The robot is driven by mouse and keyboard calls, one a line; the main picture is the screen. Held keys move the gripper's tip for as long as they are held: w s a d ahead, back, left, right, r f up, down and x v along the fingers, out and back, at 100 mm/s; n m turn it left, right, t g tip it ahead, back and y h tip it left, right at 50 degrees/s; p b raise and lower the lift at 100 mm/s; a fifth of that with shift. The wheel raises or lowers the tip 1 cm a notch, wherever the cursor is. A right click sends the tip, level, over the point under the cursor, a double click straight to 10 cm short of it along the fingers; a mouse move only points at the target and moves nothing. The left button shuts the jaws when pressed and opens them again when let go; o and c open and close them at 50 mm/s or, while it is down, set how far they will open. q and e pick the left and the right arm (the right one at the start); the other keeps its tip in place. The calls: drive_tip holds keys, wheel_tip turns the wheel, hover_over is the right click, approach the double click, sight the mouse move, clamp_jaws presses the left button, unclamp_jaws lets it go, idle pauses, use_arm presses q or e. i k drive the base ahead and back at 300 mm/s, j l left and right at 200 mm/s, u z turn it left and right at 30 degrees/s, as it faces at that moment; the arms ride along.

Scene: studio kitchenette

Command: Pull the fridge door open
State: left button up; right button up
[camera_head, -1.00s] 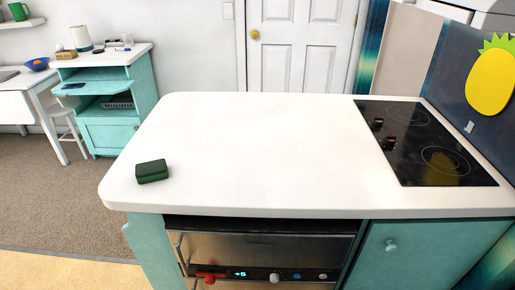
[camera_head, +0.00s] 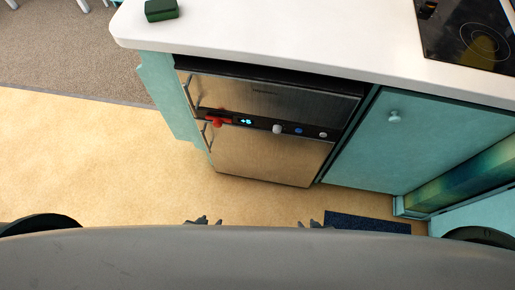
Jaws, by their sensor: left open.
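The fridge (camera_head: 275,135) is a stainless steel unit under the white counter. It has an upper front (camera_head: 270,98) and a lower front (camera_head: 265,153), with a dark control strip (camera_head: 262,125) between them showing a lit display. Both fronts look closed. Thin upright handles run along the left edge, an upper one (camera_head: 192,92) and a lower one (camera_head: 210,136). My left gripper (camera_head: 203,221) is open and shows only its fingertips above my grey body, well apart from the fridge. My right gripper (camera_head: 310,224) shows only small tips; its opening is unclear.
A red object (camera_head: 217,120) sits at the control strip's left end. A teal cabinet (camera_head: 400,140) stands right of the fridge. The white counter (camera_head: 290,35) holds a green box (camera_head: 161,10) and a black cooktop (camera_head: 470,35). The tan floor (camera_head: 110,160) is clear; a dark mat (camera_head: 367,222) lies right.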

sight(288, 159)
drive_tip(key=l+u, duration=0.25)
drive_tip(key=k+l+u, duration=0.2)
drive_tip(key=l, duration=0.2)
drive_tip(key=l+u, duration=0.25)
drive_tip(key=k+l, duration=0.05)
drive_tip(key=l, duration=0.05)
